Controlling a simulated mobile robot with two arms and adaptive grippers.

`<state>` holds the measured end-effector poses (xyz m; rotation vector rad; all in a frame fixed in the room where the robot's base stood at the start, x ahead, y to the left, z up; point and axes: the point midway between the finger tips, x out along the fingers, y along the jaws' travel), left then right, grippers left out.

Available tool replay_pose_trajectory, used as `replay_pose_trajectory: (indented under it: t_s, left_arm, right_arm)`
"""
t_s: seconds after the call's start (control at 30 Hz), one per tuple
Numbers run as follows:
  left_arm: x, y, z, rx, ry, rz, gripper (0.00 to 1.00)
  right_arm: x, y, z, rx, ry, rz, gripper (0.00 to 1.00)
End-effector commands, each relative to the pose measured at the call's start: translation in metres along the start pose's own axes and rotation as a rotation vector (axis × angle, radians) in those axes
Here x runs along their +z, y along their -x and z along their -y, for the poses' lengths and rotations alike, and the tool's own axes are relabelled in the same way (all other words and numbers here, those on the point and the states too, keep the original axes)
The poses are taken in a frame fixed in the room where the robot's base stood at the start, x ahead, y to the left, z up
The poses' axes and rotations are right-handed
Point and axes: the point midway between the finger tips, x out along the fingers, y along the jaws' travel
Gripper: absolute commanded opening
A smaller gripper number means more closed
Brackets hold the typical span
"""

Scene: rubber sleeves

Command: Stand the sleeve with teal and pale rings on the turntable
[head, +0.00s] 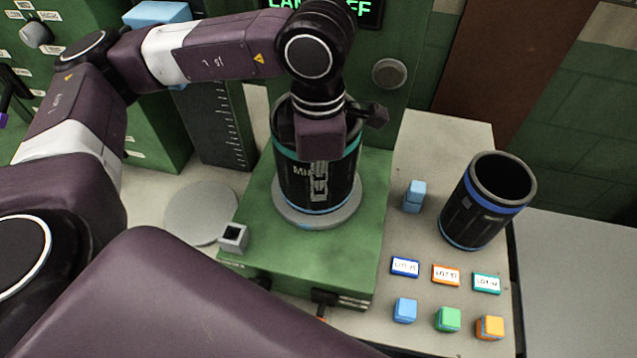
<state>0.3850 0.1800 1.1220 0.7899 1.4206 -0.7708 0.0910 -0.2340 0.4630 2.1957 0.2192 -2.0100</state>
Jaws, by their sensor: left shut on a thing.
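The black sleeve (346,180) with a teal ring near its top and a pale ring at its foot is upright at the turntable (350,213), a grey disc on the green box. Its foot appears to be on the disc, roughly centred; I cannot tell for certain whether it touches. My left gripper (319,168) reaches down over the near rim and is shut on the sleeve wall. One finger shows on the outer face, hiding part of the white lettering; the other finger is hidden. My right gripper is not in view.
Another black sleeve (480,225) with blue rings stands at the right. A light blue block (413,196) stands between. Coloured lot labels (446,275) and small cubes (448,319) lie in front. A small grey square socket (234,238) sits on the box's left corner, beside a grey disc (200,213).

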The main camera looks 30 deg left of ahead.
Motion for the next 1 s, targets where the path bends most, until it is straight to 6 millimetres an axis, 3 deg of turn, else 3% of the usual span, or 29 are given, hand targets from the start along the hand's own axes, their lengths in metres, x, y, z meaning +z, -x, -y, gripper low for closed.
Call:
replay_pose_trajectory:
  t_s: [0.37,0.4,0.57,0.87,1.0]
  left_arm:
    - [0.001,-0.002,-0.001,0.004,0.001,0.004,0.0]
    - [0.001,-0.003,-0.001,0.001,0.001,0.001,0.07]
    - [0.0,-0.002,-0.001,0.001,0.001,0.001,0.23]
    - [0.0,0.0,-0.001,0.001,0.0,0.001,0.23]
    - [0.001,0.014,-0.001,0.002,0.0,0.003,0.23]
  right_arm:
    - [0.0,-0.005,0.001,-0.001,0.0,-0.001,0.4]
    - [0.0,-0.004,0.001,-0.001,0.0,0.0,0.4]
    - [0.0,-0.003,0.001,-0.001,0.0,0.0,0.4]
    - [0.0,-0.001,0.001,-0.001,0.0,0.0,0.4]
    - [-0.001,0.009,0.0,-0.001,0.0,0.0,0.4]
